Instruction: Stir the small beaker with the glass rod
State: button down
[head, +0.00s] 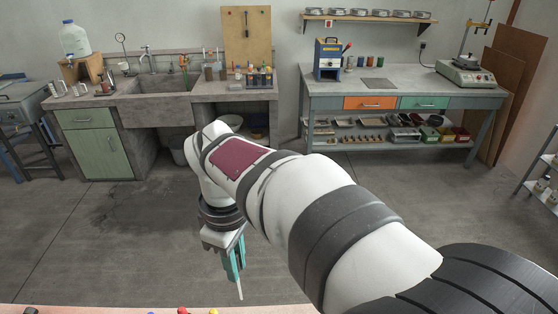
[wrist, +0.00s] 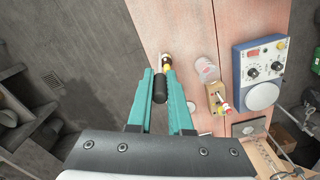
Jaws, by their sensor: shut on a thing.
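My gripper (head: 233,264) has teal fingers and points down, above the floor beyond the front bench's edge in the head view. It is shut on the glass rod (head: 240,288), which shows as a thin pale stick below the fingertips. In the wrist view, a dark cylinder (wrist: 160,88) lies between the fingers (wrist: 159,78); I cannot tell whether it is part of the rod. A small clear beaker (wrist: 207,70) stands on the pinkish bench, to the right of the fingertips and apart from them. Its contents are unclear.
The bench (wrist: 192,28) also holds a wooden block with a red-and-yellow part (wrist: 217,98) next to the beaker, and a blue box with dials (wrist: 262,72) farther right. A yellow-banded item (wrist: 167,64) shows just past the fingertips. Open floor (head: 110,235) lies left of my arm.

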jog(key=s+a+f+n, duration=0.4)
jog(key=s+a+n, duration=0.7)
jog(key=a+n, duration=0.25)
notch_tip(320, 180, down, 11)
jog(key=shift+w+d+r, duration=0.15)
jog(key=shift+d+r, duration=0.05)
jog(key=shift+d, duration=0.2)
jog(key=shift+a, duration=0.15)
